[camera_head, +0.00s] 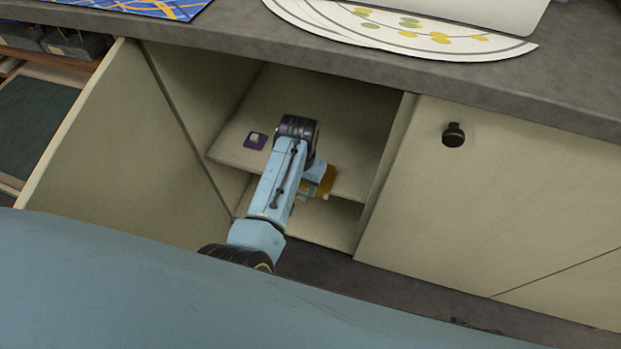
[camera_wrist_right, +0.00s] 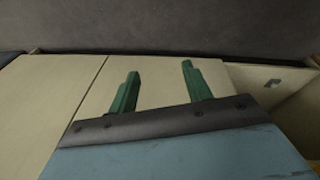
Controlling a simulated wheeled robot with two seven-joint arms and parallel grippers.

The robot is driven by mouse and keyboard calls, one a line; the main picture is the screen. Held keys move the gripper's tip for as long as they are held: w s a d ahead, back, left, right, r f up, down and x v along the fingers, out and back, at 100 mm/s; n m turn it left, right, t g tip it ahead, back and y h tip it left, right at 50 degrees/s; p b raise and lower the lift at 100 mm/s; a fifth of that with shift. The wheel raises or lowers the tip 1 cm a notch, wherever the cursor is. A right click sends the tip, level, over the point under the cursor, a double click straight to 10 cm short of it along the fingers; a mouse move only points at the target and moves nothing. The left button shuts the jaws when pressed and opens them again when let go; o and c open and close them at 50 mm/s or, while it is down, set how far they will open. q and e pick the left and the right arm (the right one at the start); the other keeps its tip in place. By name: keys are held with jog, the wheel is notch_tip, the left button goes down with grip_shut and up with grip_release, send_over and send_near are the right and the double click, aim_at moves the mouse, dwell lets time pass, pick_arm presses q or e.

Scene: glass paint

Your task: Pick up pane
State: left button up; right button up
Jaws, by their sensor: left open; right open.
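My left arm reaches into the open cabinet (camera_head: 232,142). My left gripper (camera_head: 312,187) is by the front edge of the shelf, open, with its fingers mostly hidden by its wrist. An amber, flat-looking piece (camera_head: 327,180) shows right beside that gripper; it could be a glass pane, but I cannot tell whether it touches the fingers. A small purple square with a pale centre (camera_head: 255,140) lies on the shelf, left of the arm. My right gripper (camera_wrist_right: 158,85) is open and empty in the right wrist view, its green fingers in front of pale cabinet panels.
The cabinet's open door (camera_head: 125,150) stands at the left. A closed door with a black knob (camera_head: 453,135) is at the right. The grey countertop (camera_head: 330,45) above holds a round patterned mat (camera_head: 410,35) and a blue patterned sheet (camera_head: 150,7).

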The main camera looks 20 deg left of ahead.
aim_at(301, 196)
pick_arm(q)
notch_tip(301, 196, down, 4)
jog(key=shift+f+b, duration=0.25)
jog(key=shift+b, duration=1)
jog(key=shift+f, duration=0.4)
grip_shut()
pick_arm(e)
jog(key=w+a+r, duration=0.2)
jog(key=a+r, duration=0.1)
jog(key=r, duration=0.3)
jog(key=shift+a+r+t+y, duration=0.15)
jog(key=shift+a+t+y, duration=0.15)
jog(key=shift+a, duration=0.05)
